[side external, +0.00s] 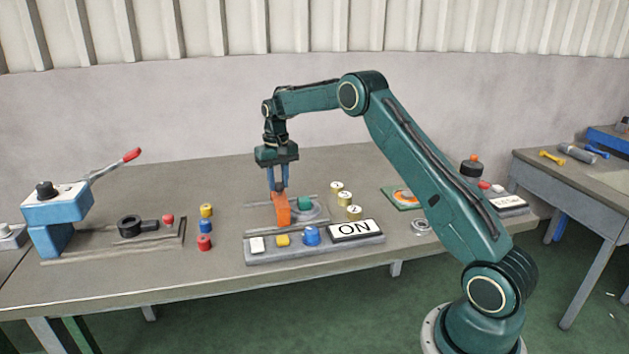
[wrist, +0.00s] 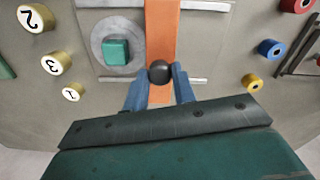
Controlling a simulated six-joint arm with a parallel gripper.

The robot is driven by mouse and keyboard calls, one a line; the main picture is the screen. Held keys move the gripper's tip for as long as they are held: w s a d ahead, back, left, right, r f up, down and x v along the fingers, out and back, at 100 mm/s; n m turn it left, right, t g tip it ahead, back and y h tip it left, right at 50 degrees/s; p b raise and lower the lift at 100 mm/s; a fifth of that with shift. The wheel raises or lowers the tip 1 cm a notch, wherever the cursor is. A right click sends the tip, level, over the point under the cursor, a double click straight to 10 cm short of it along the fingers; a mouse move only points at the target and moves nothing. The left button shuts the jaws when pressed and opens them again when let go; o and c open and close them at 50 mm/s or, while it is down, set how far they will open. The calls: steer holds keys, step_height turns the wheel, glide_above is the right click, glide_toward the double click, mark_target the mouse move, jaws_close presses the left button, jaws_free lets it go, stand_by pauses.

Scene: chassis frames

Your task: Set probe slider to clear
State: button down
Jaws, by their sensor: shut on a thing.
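The probe slider is an orange bar (side external: 281,211) with a dark ball knob on top, standing across a grey railed track on the bench. It also shows in the wrist view as an orange strip (wrist: 161,35) with the black knob (wrist: 159,72). My gripper (side external: 278,187) points down with its blue fingers shut on the knob; the fingers flank it in the wrist view (wrist: 159,85). A teal block (side external: 305,203) sits on a grey round disc (wrist: 140,58), close beside the orange bar. I see no clear mark for the slider's positions.
In front is a panel (side external: 320,246) with white, yellow and blue buttons and an ON sign (side external: 355,230). Brass numbered cylinders (side external: 345,198) stand right of the track. Small coloured knobs (side external: 205,225) and a blue lever press (side external: 57,215) are to the left.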

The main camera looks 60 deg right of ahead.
steer(key=w+a, duration=0.4)
steer(key=shift+w+a, duration=0.2)
steer(key=shift+w, duration=0.05)
steer(key=shift+r, duration=0.1)
steer(key=c, duration=1.1)
jaws_free()
steer(key=shift+a, duration=0.1)
steer(key=shift+c, duration=0.2)
step_height(320, 180, up, 14)
